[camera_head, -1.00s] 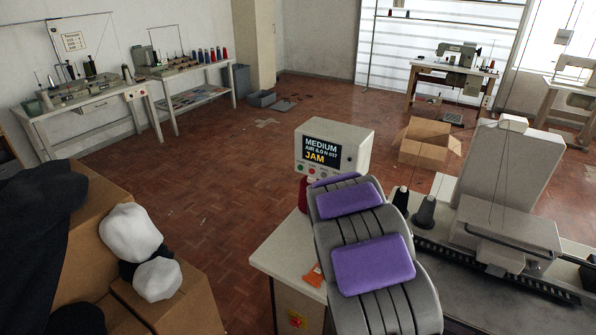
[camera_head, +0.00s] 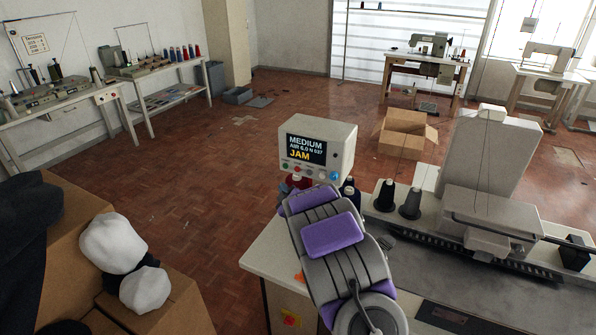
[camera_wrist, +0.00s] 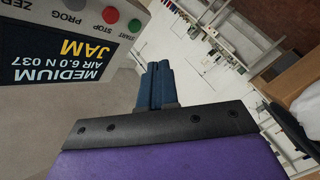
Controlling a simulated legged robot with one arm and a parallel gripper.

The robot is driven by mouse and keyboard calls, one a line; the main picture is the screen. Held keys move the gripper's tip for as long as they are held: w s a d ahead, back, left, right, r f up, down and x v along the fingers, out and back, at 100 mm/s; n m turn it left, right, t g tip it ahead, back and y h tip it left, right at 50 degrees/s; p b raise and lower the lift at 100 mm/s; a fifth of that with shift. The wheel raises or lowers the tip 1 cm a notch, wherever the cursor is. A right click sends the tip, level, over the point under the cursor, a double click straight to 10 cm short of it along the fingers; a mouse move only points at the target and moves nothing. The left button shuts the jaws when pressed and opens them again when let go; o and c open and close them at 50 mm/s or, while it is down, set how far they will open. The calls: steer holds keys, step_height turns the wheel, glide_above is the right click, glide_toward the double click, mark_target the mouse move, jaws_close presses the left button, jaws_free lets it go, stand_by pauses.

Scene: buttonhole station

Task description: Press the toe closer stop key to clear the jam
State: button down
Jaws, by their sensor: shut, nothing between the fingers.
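The toe closer's control box (camera_head: 318,148) stands on the white table, its screen reading MEDIUM, AIR 6.0 N 037 and JAM in yellow. A row of keys runs below the screen. In the wrist view the box appears upside down at upper left. The red stop key (camera_wrist: 112,15) sits between the green START key (camera_wrist: 134,25) and a grey PROG key (camera_wrist: 75,4). My gripper (camera_wrist: 160,66) is shut and empty, its blue fingertips beside the box's key end, apart from the red key.
Dark and grey thread cones (camera_head: 410,200) stand right of my arm, beside the large grey machine (camera_head: 490,165). Cardboard boxes with white bundles (camera_head: 114,243) are at lower left. An open carton (camera_head: 405,135) lies on the floor behind. The brown floor at left centre is clear.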

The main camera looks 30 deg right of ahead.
mark_target(297, 169)
steer(key=w+d+p, duration=0.1)
steer(key=w+d, duration=0.4)
steer(key=d, duration=0.1)
steer(key=shift+w+p, duration=0.15)
steer(key=shift+p, duration=0.2)
steer(key=shift+a+r, duration=0.1)
steer(key=shift+a, duration=0.05)
steer(key=shift+d, duration=0.4)
steer(key=shift+a, duration=0.25)
